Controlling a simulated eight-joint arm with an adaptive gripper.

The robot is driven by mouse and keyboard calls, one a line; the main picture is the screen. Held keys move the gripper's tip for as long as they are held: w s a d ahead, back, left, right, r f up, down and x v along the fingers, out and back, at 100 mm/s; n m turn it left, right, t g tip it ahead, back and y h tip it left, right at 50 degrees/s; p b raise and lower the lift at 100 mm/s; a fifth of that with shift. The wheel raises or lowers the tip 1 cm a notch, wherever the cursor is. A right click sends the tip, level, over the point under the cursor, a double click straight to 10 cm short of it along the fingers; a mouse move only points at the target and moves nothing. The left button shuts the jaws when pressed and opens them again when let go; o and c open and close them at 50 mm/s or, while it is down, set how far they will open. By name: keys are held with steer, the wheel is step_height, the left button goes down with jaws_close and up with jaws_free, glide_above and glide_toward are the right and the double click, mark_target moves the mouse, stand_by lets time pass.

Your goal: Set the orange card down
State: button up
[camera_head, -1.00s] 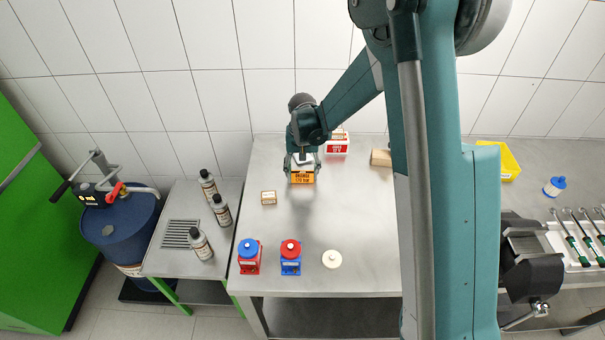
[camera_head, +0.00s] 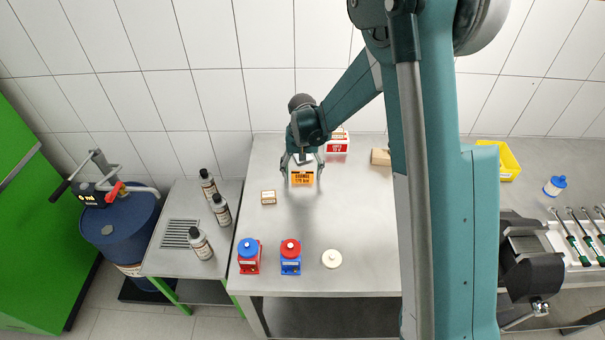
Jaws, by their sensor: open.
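The orange card (camera_head: 302,178), with dark printing and a dark lower band, stands on the steel table (camera_head: 345,215) toward the back. My gripper (camera_head: 302,172) is open around the card, with a finger out to each side of it. The fingers look clear of the card's edges. The card's back is hidden from this view.
A red and white card (camera_head: 337,146) stands behind to the right, and a wooden block (camera_head: 381,157) lies farther right. A small box (camera_head: 268,197) is to the left. A red pump (camera_head: 249,262), blue pump (camera_head: 290,262) and cream disc (camera_head: 332,259) are in front.

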steer(key=shift+r, duration=0.2)
step_height(320, 180, up, 12)
stand_by(0.7)
stand_by(0.7)
